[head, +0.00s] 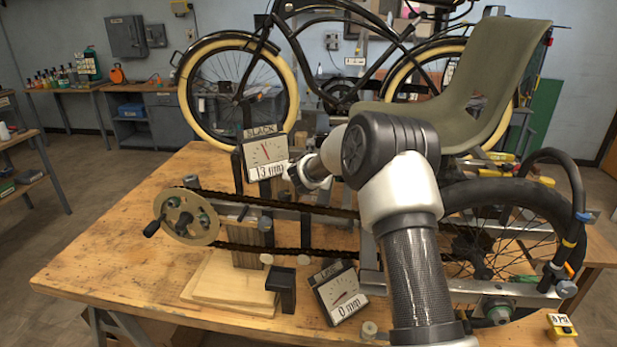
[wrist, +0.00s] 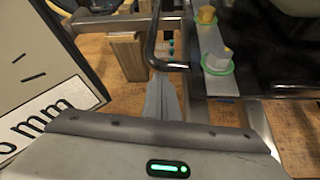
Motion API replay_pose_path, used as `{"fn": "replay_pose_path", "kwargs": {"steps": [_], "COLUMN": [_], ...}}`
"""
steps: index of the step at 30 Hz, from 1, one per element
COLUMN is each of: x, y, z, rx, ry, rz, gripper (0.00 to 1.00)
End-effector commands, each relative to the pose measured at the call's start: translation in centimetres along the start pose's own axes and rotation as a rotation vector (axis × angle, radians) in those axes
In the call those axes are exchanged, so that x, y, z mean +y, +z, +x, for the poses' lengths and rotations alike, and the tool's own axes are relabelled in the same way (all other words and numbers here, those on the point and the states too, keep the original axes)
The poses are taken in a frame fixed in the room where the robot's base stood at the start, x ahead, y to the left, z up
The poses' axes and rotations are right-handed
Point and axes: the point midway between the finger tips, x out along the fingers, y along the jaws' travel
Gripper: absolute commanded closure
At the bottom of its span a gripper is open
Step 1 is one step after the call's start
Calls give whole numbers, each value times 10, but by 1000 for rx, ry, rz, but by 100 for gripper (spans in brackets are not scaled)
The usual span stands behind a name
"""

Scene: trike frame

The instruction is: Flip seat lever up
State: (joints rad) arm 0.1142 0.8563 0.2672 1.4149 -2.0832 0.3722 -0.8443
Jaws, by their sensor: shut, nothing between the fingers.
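My gripper (wrist: 162,97) is in the wrist view, its narrow grey fingers together and empty. The fingertips are at the lower end of a dark bent metal bar (wrist: 151,42), which looks like the seat lever. I cannot tell whether they touch it. The bar runs up from a bend beside a metal plate. In the head view the olive-green seat (head: 487,85) stands at the upper right, behind my arm. The lever and my fingertips cannot be made out there; my arm covers much of the area below the seat.
A metal plate (wrist: 220,85) carries a yellow knob (wrist: 207,15) and a grey knob (wrist: 218,58), each ringed in green. The chain, crank disc (head: 186,217) and black wheel (head: 510,195) crowd the workbench (head: 100,245).

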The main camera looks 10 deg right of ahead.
Motion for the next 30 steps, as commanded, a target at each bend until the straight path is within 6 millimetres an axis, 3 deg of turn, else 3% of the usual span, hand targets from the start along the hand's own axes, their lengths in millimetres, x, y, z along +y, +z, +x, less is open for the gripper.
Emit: {"fn": "replay_pose_path", "kwargs": {"steps": [30], "x": [2], "y": [8], "z": [-4], "rx": [-6], "ry": [81], "rz": [135], "gripper": [100]}}
